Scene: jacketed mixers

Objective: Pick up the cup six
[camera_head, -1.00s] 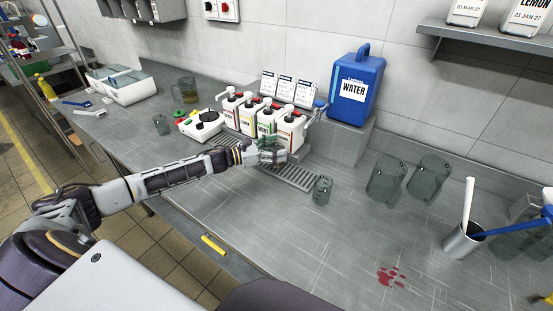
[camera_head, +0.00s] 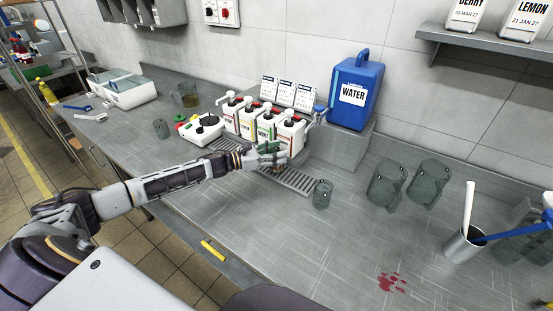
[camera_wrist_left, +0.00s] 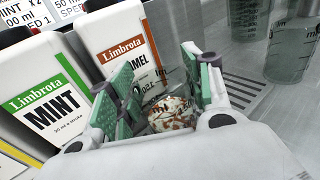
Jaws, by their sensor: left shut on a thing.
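My left gripper (camera_head: 268,154) is at the front of the syrup bottles, over the slotted drip tray (camera_head: 301,184). In the left wrist view its green-padded fingers (camera_wrist_left: 157,75) are closed around a small cup-like thing with speckled brown, red and white contents (camera_wrist_left: 172,113). Most of this thing is hidden by the fingers and gripper body, and I cannot read any number on it. A clear small cup (camera_head: 321,195) stands apart, right of the tray; another small cup (camera_head: 161,128) stands to the left on the counter. My right gripper is not in view.
White pump bottles (camera_head: 290,136) stand close behind the gripper; the wrist view shows the mint bottle (camera_wrist_left: 48,98) beside it. A blue water container (camera_head: 350,95), two clear jugs (camera_head: 385,185) and a metal holder (camera_head: 462,246) stand to the right.

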